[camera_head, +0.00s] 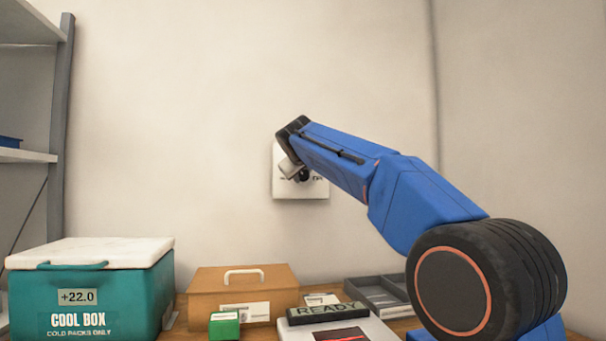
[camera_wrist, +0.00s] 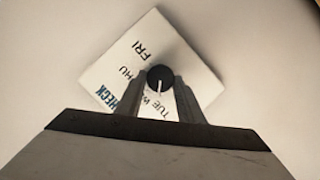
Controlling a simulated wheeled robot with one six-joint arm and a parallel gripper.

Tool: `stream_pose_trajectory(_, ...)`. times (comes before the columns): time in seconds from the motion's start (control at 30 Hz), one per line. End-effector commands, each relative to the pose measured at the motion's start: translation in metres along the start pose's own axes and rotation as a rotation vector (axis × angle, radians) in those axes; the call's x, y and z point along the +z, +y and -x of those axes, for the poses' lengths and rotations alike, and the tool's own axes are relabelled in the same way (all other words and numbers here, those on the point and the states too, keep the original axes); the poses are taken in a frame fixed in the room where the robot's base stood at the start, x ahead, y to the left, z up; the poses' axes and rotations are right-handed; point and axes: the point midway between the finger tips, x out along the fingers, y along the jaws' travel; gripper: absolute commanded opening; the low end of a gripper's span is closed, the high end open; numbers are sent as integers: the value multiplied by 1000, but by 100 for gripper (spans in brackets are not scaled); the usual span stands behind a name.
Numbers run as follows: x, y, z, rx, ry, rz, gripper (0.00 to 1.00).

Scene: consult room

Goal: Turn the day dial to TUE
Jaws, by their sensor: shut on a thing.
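The day dial is a white plate (camera_head: 287,188) on the back wall, partly hidden behind my arm in the head view. In the wrist view the plate (camera_wrist: 190,48) appears tilted, with FRI, part of THU, a W and TUE readable around a round black knob (camera_wrist: 160,74). The knob's white pointer line points down in the wrist view, roughly toward the TUE and W lettering; I cannot tell exactly which label it meets. My gripper (camera_wrist: 159,83) is shut on the knob, one finger on each side. It also shows at the plate in the head view (camera_head: 293,171).
Below on the table stand a teal cool box (camera_head: 105,285) with a white lid, an orange-brown case (camera_head: 245,288), a small green box (camera_head: 224,326), a device with a READY display (camera_head: 328,312) and a grey tray (camera_head: 372,297). The wall around the plate is clear.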

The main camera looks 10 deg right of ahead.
Motion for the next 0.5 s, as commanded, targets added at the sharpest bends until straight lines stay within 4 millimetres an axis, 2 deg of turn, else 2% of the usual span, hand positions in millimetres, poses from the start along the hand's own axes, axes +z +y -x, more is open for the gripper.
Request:
stream_pose_trajectory(0.2, 0, -2, 0, 42, 0, 106, 12)
stream_pose_trajectory(0.5, 0, -3, 0, 69, -1, 169, 12)
